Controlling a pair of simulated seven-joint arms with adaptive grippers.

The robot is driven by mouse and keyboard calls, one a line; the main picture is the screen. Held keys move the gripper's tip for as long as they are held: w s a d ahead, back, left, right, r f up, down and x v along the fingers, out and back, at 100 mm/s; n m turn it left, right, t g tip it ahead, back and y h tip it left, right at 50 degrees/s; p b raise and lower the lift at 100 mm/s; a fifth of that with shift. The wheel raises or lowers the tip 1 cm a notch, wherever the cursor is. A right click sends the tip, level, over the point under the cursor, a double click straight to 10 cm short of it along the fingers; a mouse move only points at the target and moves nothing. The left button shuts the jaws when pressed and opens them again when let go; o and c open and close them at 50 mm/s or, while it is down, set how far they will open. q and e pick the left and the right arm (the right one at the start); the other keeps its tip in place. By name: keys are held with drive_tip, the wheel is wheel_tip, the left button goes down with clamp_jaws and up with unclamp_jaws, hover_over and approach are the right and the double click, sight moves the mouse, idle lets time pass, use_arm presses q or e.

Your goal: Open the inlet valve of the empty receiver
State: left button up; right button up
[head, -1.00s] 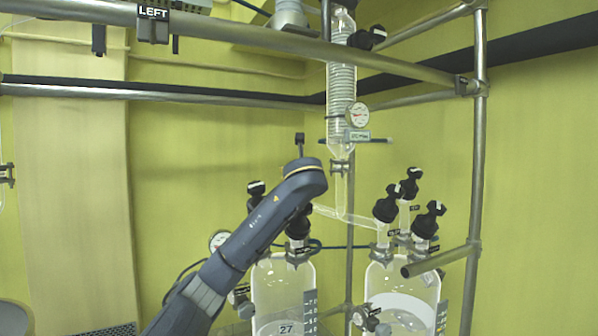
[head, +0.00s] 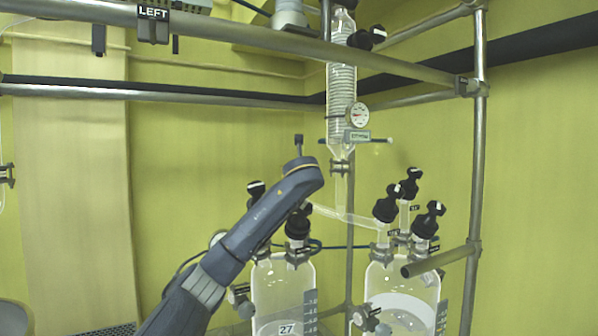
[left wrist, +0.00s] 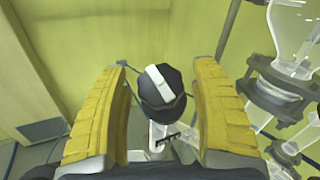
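Two clear glass receivers stand low in the head view. The left receiver (head: 268,283), labelled 27, shows no liquid in its visible part. The right receiver (head: 380,283) has a whitish band in it. Black valve knobs top the left one, a rear knob (head: 256,188) and a front knob (head: 298,222) beside my arm. In the left wrist view, my left gripper (left wrist: 163,66) is open, its yellow fingers on either side of a black knob (left wrist: 160,98) with a white stripe, with gaps visible. In the head view my arm hides these fingers. My right gripper is not in view.
A coiled condenser (head: 341,95) with a dial gauge (head: 357,114) hangs above. A glass tube (head: 345,215) leads to the right receiver, which bears several black knobs (head: 428,220). Metal frame rails (head: 250,37) cross above and at the right. Glass and a clamp (left wrist: 283,98) lie close right of the fingers.

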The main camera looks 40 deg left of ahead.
use_arm(q)
drive_tip(key=c, duration=1.1)
drive_tip(key=n+g+y, duration=0.1)
drive_tip(key=n+g, duration=0.1)
drive_tip(key=n, duration=0.1)
drive_tip(key=n+g+y, duration=0.1)
drive_tip(key=n+g, duration=0.1)
drive_tip(key=shift+w+d+n+g+y, duration=0.1)
drive_tip(key=shift+d+n+g+y, duration=0.05)
drive_tip(key=shift+n+g+y, duration=0.25)
drive_tip(key=shift+n+g, duration=2.8)
drive_tip(key=shift+g, duration=0.3)
drive_tip(key=o, duration=1.2)
drive_tip(key=shift+o, duration=0.2)
drive_tip(key=v, duration=1.1)
drive_tip(key=shift+s+d, duration=0.25)
drive_tip(key=shift+d, duration=0.1)
